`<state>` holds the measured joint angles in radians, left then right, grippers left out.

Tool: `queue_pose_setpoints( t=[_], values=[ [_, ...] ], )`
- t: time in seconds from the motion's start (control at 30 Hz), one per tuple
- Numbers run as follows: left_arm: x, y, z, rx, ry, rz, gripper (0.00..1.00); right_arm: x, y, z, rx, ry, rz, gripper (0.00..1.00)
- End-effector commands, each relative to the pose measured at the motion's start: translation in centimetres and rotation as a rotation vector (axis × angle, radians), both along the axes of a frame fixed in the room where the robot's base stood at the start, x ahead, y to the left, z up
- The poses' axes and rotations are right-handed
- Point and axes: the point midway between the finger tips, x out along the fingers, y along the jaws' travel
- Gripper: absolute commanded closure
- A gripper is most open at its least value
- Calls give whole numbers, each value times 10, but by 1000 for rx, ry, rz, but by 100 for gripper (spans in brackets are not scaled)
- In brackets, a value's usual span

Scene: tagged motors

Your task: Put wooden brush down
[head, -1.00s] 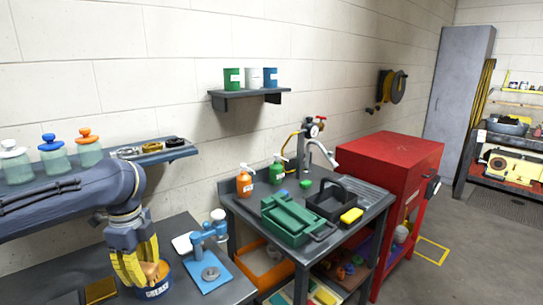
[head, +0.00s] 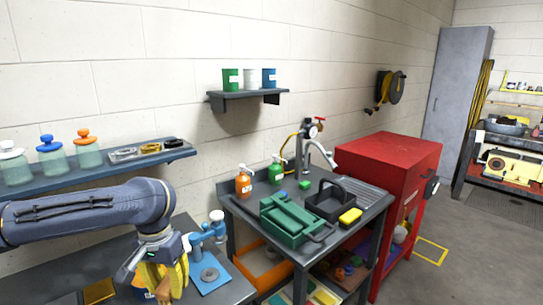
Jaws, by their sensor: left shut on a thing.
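My left gripper (head: 166,281) has yellow fingers and is low at the left, over the dark bench. It is shut on the wooden brush, of which only a small brown part (head: 164,284) shows between the fingers. The rest of the brush is hidden by the fingers. A blue container (head: 138,281) with a white label is partly hidden behind the gripper's left side. I cannot tell whether the brush is clear of its rim. My right gripper is not in view.
A blue stand (head: 208,235) on a blue base with a grey ring (head: 210,274) is close to the right of the gripper. A sink bench (head: 262,215) with green and black trays is farther right. A shelf with jars (head: 51,159) runs behind the arm.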

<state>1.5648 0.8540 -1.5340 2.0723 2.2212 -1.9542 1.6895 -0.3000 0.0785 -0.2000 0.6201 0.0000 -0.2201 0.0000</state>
Motion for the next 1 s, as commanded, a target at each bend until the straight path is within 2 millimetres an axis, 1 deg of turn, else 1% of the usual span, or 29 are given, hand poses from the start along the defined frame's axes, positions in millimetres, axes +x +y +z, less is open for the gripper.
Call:
queue_pose_setpoints(
  t=[0.1, 0.23, 0.3, 0.37, 0.47, 0.57, 0.83, 0.9, 1.0],
  values=[
    [-1, -9, -3, 1, -2, 114, 100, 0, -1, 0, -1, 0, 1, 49],
    [-3, -19, -7, 0, -2, 203, 100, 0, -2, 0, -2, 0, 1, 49],
    [-5, -28, -11, 1, -1, 208, 100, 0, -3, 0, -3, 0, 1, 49],
    [-6, -32, -12, 0, -3, 185, 100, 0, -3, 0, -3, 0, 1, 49],
    [-2, -29, -6, -4, -9, 189, 100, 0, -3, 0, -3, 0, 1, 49],
    [3, -13, 3, -18, -15, 232, 100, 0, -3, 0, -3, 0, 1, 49],
    [10, 49, 31, -28, -17, 395, 100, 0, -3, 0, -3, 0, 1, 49],
    [10, 61, 37, -26, -13, 430, 100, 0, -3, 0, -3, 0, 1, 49],
    [9, 72, 40, -16, -3, 461, 100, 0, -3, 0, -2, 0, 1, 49]
  ],
)
